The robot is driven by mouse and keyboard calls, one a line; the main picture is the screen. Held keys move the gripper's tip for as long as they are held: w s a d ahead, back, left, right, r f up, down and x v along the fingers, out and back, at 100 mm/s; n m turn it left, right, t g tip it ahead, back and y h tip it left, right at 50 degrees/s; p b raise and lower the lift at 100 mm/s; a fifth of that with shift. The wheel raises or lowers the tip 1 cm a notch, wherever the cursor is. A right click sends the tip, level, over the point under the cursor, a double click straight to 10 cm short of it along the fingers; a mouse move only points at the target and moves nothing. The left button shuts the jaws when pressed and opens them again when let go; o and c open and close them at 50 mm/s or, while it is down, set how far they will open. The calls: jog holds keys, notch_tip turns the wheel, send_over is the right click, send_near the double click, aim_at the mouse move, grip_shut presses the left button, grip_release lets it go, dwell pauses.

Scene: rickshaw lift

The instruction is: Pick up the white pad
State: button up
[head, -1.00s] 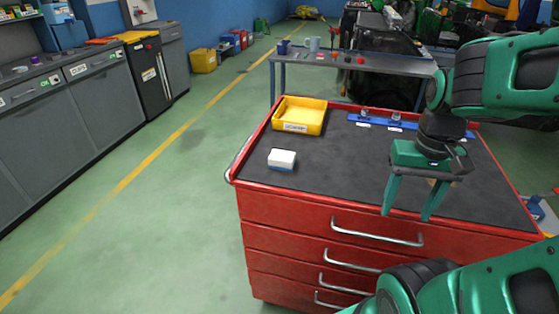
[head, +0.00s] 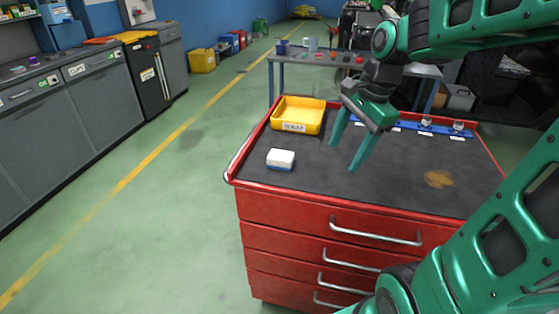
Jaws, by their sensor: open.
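The white pad (head: 281,156) is a small block with a white top and a blue lower edge. It lies on the dark top of the red tool cabinet (head: 335,184), near the left side. My gripper (head: 345,158) is open and empty, to the right of the pad and apart from it. Its two green fingers point down and to the left, above the cabinet top.
A yellow tray (head: 298,115) with a label stands behind the pad. A blue rail (head: 440,131) with small clear items runs along the back. A brown stain (head: 438,179) marks the right side. The top around the pad is clear.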

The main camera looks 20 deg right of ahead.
jog(key=w+a+r+m+y, duration=0.2)
jog(key=w+a+m, duration=0.5)
jog(key=w, duration=0.3)
jog(key=m, duration=0.1)
send_over(281, 155)
jog(key=s+d, duration=0.2)
jog(key=shift+t, duration=0.4)
notch_tip(281, 155, down, 5)
jog(key=shift+r, duration=0.2)
jog(key=shift+w+x, duration=0.15)
jog(key=shift+x, duration=1.2)
jog(key=shift+w+x, duration=0.15)
jog(key=shift+x, duration=1.15)
jog(key=shift+r, duration=0.1)
jog(key=shift+c, duration=0.2)
jog(key=c, duration=1.2)
